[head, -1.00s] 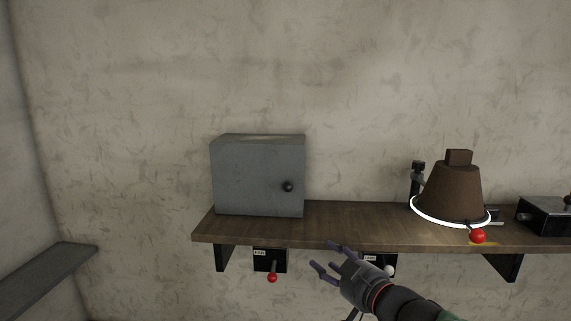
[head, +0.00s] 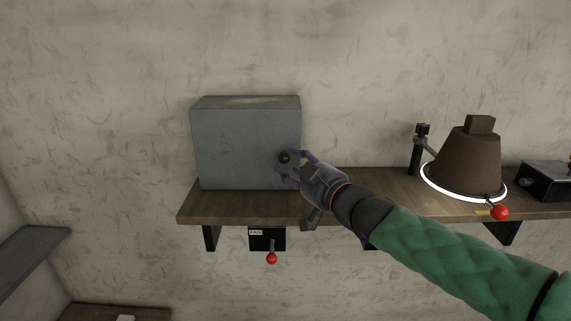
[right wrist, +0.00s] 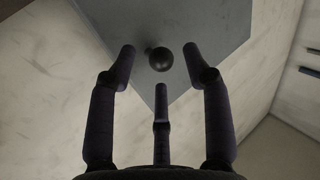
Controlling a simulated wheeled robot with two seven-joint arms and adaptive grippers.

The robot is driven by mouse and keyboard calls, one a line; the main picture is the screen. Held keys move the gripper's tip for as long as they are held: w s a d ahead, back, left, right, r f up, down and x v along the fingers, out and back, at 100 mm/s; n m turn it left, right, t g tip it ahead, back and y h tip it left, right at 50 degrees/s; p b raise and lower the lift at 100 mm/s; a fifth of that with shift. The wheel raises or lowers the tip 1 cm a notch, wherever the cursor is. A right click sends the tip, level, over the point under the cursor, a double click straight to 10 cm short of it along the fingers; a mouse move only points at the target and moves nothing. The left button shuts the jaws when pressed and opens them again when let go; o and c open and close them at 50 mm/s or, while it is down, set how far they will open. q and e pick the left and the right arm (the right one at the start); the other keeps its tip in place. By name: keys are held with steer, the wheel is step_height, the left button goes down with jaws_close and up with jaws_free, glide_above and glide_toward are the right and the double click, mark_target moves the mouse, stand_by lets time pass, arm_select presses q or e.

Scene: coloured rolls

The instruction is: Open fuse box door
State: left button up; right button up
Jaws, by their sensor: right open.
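The grey fuse box (head: 235,145) stands on the wooden shelf with its door shut. Its round black knob (head: 284,158) is near the right edge of the door. My right gripper (head: 283,168) is open, with its fingers around the knob in the head view. In the right wrist view the knob (right wrist: 161,58) sits between and just beyond the fingertips of the open gripper (right wrist: 160,75), in front of the grey door (right wrist: 200,25). I cannot tell whether any finger touches it. My left gripper is not in view.
The wooden shelf (head: 380,182) carries a brown cone-shaped thing (head: 468,162) on a white ring and a black box (head: 545,180) at right. A red-knobbed FAN lever (head: 271,258) hangs below the shelf. A red ball (head: 500,212) is at the shelf's front edge.

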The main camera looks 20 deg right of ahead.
steer(key=shift+w+a+r, duration=0.1)
steer(key=shift+w+r, duration=0.1)
steer(key=shift+w, duration=0.3)
steer(key=shift+x, duration=0.9)
steer(key=shift+s, duration=0.25)
steer(key=shift+c, duration=0.3)
jaws_close()
